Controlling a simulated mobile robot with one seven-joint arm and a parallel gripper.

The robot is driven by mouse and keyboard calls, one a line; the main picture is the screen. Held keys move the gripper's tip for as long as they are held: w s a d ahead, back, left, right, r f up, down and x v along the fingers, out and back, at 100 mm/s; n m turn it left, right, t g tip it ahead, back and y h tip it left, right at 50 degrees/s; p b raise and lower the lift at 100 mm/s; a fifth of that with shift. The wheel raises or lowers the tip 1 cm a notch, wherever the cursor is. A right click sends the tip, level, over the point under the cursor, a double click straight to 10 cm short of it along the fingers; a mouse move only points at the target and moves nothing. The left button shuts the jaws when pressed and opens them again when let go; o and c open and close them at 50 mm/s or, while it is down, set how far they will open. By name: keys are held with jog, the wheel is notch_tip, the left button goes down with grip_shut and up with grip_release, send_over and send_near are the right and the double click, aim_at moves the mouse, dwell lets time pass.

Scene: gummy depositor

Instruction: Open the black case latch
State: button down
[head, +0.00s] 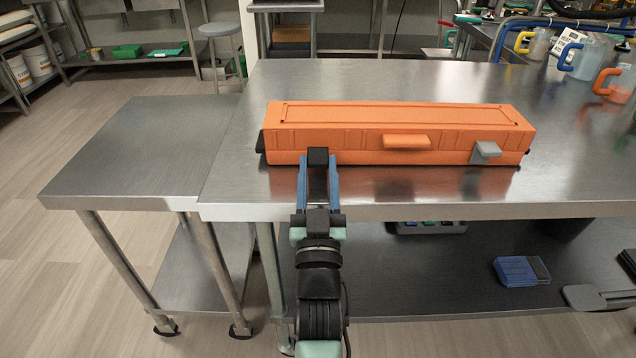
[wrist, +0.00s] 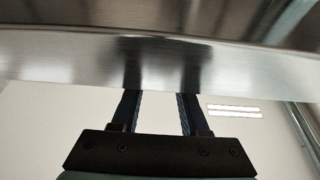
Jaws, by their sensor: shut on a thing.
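A long orange case (head: 400,123) lies shut on the steel table, with an orange handle (head: 407,141) at mid-front. The black latch (head: 318,156) is on the left part of its front face. A grey latch (head: 486,150) is on the right part. My gripper (head: 318,168) reaches in from the front, its two blue fingers on either side of the black latch and closed on it. In the wrist view the fingers (wrist: 158,105) run up to the table's metal edge. Neither the case nor the latch shows there.
The steel table (head: 420,188) has its front edge just under my gripper. A lower side table (head: 140,150) at left is bare. Jugs with coloured handles (head: 590,60) stand at the back right. A blue box (head: 520,271) sits on the lower shelf.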

dwell(0.3)
jog(key=shift+c, duration=2)
grip_release()
jog(key=v, duration=1.3)
jog(key=shift+p, duration=0.3)
jog(key=shift+w, duration=0.1)
